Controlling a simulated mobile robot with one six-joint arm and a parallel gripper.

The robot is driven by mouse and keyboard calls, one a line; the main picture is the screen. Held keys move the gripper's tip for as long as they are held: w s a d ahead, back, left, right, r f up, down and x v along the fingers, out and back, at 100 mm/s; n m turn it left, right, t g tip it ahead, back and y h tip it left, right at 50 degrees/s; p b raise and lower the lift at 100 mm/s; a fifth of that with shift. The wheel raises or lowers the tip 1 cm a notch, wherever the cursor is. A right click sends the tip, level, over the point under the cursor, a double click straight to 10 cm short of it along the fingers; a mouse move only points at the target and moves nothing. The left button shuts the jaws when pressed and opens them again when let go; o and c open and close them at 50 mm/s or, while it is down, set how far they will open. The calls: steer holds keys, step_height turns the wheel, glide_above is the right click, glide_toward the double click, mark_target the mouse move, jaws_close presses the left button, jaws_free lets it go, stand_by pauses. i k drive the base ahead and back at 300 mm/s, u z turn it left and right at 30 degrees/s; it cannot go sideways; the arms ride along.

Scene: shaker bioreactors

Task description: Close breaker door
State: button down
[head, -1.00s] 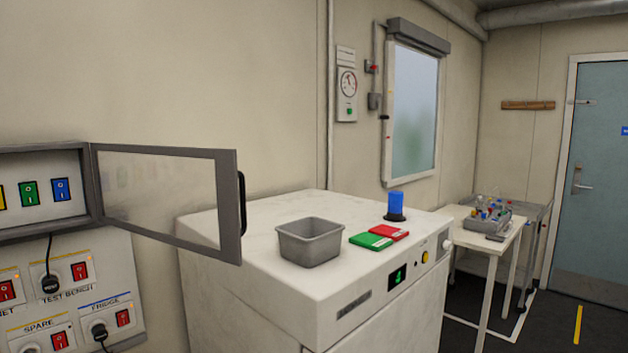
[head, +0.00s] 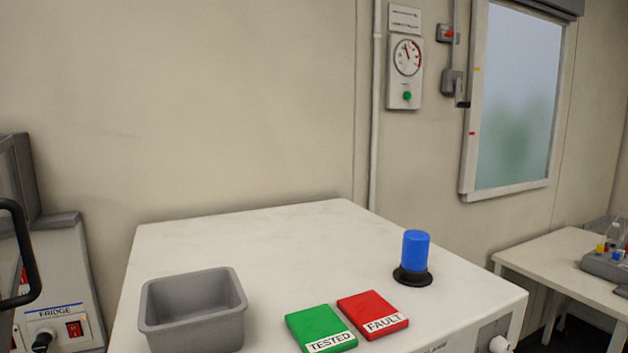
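The breaker box (head: 28,175) is cut off at the left edge of the head view, so only its grey right end shows. The black door handle (head: 30,262) stands in front of it at the left edge. Most of the breaker door is out of frame, and I cannot tell its exact angle. The door no longer spreads to the right over the white cabinet. My gripper is not in view.
A white cabinet (head: 270,240) fills the middle, bearing a grey bin (head: 195,335), a green TESTED block (head: 318,325), a red FAULT block (head: 370,310) and a blue beacon (head: 415,252). A side table (head: 560,260) stands right.

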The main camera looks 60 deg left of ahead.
mark_target(17, 250)
steer(key=i, duration=1.35)
steer(key=z, duration=5.45)
steer(key=i, duration=0.1)
steer(key=z, duration=2.05)
steer(key=k, duration=0.6)
steer(key=z, duration=0.35)
steer(key=i, duration=0.55)
steer(key=u, duration=0.1)
